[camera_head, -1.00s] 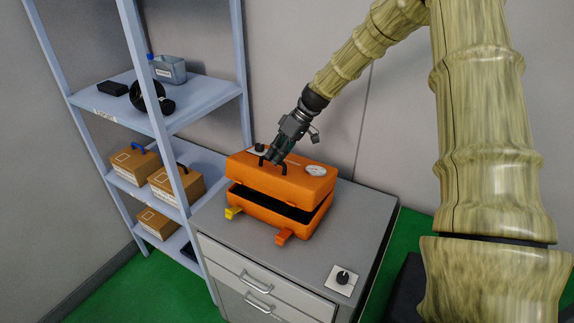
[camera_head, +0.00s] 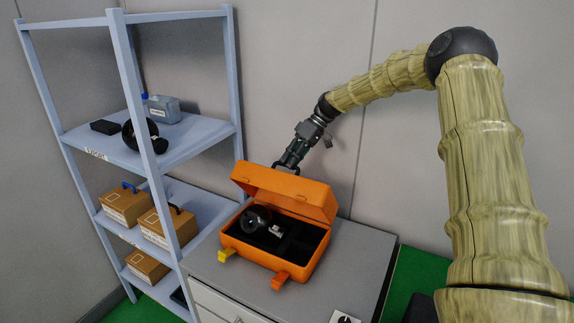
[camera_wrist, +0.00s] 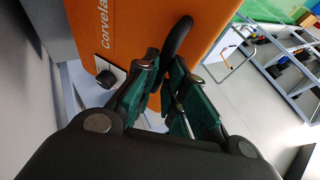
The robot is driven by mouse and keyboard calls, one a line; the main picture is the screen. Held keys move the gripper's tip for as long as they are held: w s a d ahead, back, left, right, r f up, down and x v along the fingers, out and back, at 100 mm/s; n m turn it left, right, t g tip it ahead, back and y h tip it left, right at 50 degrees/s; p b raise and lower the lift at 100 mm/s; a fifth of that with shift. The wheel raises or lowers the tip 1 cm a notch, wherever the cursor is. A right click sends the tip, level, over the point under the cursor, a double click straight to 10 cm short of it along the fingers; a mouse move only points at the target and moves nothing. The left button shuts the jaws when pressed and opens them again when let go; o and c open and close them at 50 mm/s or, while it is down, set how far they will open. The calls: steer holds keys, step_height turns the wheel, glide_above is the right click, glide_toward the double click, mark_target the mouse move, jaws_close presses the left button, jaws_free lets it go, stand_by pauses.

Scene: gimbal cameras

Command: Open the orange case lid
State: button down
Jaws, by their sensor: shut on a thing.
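The orange case (camera_head: 262,262) stands on the grey cabinet, with its lid (camera_head: 288,191) raised well up and leaning back. Its dark interior (camera_head: 300,236) shows, with a black round item (camera_head: 256,217) inside on the left. A yellow latch (camera_head: 227,254) and an orange latch (camera_head: 280,281) hang open at the front. My gripper (camera_head: 294,162) is at the lid's upper edge. In the wrist view, my gripper (camera_wrist: 169,88) has its green-padded fingers closed on the black lid handle (camera_wrist: 178,36), against the orange lid (camera_wrist: 136,32).
A blue-grey shelf (camera_head: 190,139) with cardboard boxes (camera_head: 124,204) stands to the left of the cabinet. A wall is close behind the case. The grey cabinet top (camera_head: 352,262) is clear on the right, except for a small plate with a black knob (camera_head: 344,318) at the front.

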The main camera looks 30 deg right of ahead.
steer(key=shift+d+f, duration=0.35)
steer(key=shift+f, duration=0.3)
steer(key=shift+s, duration=0.1)
steer(key=c, duration=1.5)
jaws_free()
steer(key=shift+d+f, duration=0.2)
steer(key=shift+w+d, duration=0.25)
steer(key=shift+w, duration=0.2)
steer(key=shift+s+a+r, duration=0.15)
steer(key=shift+r, duration=0.1)
step_height(320, 180, up, 10)
steer(key=shift+f, duration=0.1)
